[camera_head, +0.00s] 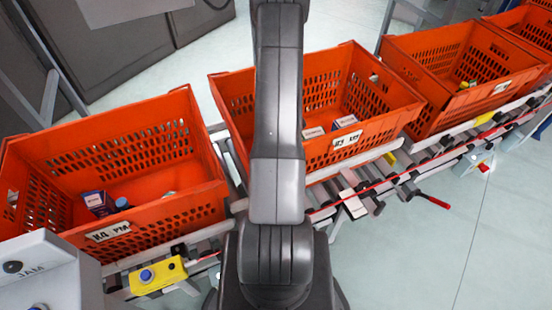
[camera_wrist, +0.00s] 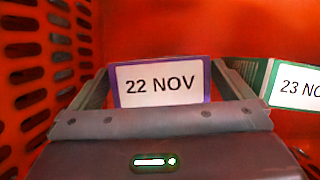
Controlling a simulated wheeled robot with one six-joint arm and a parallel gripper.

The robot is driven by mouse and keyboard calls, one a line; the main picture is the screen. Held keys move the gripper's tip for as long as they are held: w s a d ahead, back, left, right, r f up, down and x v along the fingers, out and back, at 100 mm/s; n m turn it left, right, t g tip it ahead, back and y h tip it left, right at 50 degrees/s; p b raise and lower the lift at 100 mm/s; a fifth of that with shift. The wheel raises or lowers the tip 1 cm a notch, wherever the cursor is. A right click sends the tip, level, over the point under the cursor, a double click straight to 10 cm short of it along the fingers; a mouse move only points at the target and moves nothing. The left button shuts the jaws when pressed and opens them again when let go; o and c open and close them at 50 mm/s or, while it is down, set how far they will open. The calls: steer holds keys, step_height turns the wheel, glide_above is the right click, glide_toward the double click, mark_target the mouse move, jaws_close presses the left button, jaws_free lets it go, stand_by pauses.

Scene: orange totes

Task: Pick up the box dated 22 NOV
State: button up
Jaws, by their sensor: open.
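The box dated 22 NOV (camera_wrist: 160,84) has a purple edge and a white label facing the wrist camera. It stands upright between the two fingers of my gripper (camera_wrist: 161,69) in the wrist view. The fingers are open, one on each side of the box; I cannot tell whether either touches it. The lower part of the box is hidden behind the gripper body. In the head view my arm covers my gripper, and I cannot make out this box there.
A green-edged box dated 23 NOV (camera_wrist: 296,86) stands close by the right finger. Red perforated tote walls (camera_wrist: 35,60) rise at the left and behind. In the head view, the left tote (camera_head: 115,150), middle tote (camera_head: 385,130) and right tote (camera_head: 440,115) hold small items.

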steer(key=c, duration=1.3)
steer(key=shift+r, duration=0.1)
